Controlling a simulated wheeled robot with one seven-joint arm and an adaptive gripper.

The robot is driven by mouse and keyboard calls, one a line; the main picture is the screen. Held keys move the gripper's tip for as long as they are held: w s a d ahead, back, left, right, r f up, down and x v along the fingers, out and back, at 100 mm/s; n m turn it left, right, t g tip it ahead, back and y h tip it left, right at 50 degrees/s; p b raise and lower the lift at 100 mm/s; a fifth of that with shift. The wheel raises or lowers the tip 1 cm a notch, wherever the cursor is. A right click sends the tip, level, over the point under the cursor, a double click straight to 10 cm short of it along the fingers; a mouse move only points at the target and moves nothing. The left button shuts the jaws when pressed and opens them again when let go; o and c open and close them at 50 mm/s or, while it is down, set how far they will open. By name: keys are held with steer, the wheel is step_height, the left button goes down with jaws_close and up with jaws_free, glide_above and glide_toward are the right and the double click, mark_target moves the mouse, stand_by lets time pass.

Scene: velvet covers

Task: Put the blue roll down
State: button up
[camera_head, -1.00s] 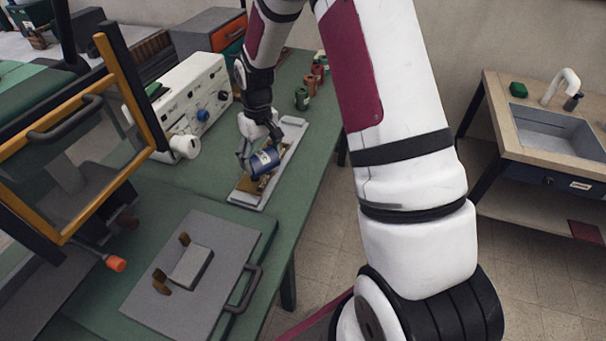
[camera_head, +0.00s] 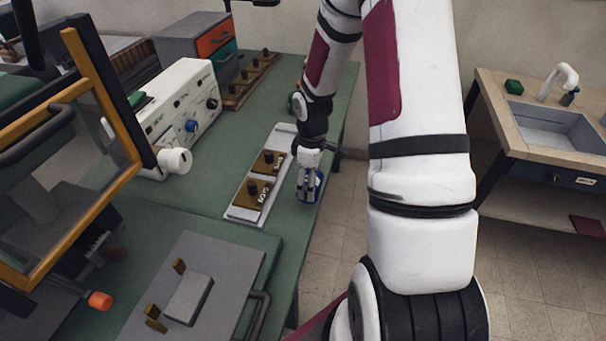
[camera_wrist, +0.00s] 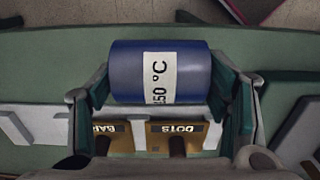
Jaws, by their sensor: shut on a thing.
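The blue roll (camera_wrist: 160,72) lies across my gripper (camera_wrist: 160,85) in the wrist view, its label reading "150 °C". The fingers hold it at both ends. In the head view my gripper (camera_head: 309,188) is by the right edge of the green bench, to the right of the grey tray, and the blue roll (camera_head: 318,183) shows partly behind the fingers. Whether the roll touches the bench top is hard to tell. The tray (camera_head: 240,214) holds brown plates with dark knobs; in the wrist view one plate reads "DOTS" (camera_wrist: 182,128).
The green bench (camera_head: 175,207) has a white machine (camera_head: 180,110) at the left and a grey press plate (camera_head: 200,275) at the front. A brown rack with knobs (camera_head: 250,80) stands at the back. The bench's right edge is close to my gripper, with the floor beyond.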

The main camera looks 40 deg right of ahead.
steer(key=w, duration=0.2)
steer(key=w+d, duration=0.1)
steer(key=w, duration=0.1)
steer(key=w+d, duration=0.1)
steer(key=w, duration=0.1)
steer(key=shift+w+d+f, duration=0.15)
steer(key=shift+w+f, duration=0.15)
steer(key=shift+f, duration=1.75)
steer(key=shift+f, duration=0.15)
steer(key=o, duration=1.2)
steer(key=shift+o, duration=0.2)
